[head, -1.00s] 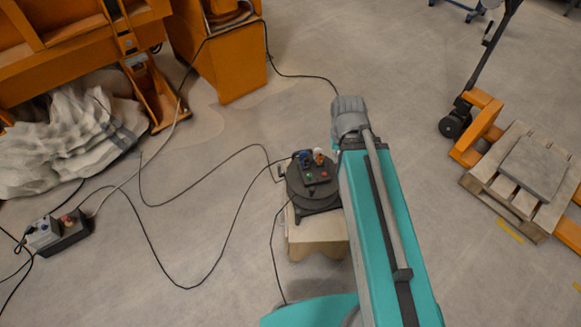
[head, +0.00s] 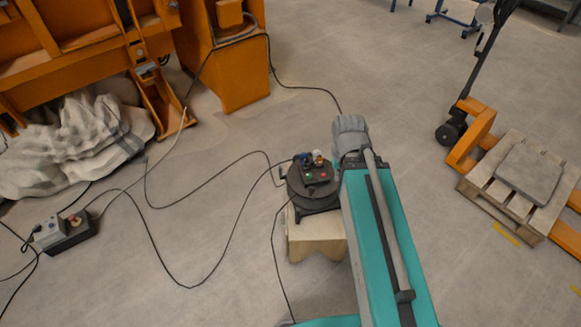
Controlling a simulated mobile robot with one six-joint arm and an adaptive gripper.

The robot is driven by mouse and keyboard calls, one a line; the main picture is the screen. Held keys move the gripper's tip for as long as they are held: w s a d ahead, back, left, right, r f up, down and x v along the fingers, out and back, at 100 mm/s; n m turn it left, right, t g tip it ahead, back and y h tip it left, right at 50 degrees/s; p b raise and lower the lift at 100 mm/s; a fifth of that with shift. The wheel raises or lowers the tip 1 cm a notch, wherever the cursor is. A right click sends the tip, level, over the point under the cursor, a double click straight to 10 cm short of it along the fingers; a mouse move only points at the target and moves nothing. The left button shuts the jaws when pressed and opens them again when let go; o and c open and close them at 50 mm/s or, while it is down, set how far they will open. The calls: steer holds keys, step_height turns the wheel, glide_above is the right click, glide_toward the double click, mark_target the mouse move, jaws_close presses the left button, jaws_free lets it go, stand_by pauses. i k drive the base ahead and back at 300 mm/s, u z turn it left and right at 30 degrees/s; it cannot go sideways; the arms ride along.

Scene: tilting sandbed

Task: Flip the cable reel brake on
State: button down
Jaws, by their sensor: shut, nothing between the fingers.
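The cable reel (head: 312,197) is a dark drum in the head view, left of my arm. Blue and white-orange fittings and small red and green parts show on its top. A small dark crank-like part (head: 281,172) sticks out at its left edge. I cannot tell which part is the brake or how it is set. My teal arm reaches up from the bottom, past the reel's right side, to a grey rounded joint. My gripper does not show; it is hidden or outside the picture.
The reel sits on a pale wooden block (head: 318,240). Black cables loop over the floor to a grey control box (head: 68,233) at left. An orange machine (head: 225,65) and pale sacking (head: 75,145) stand behind. A pallet (head: 510,195) with an orange jack is at right.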

mark_target(281, 169)
steer(key=u, duration=0.15)
steer(key=i, duration=0.95)
steer(key=z, duration=0.1)
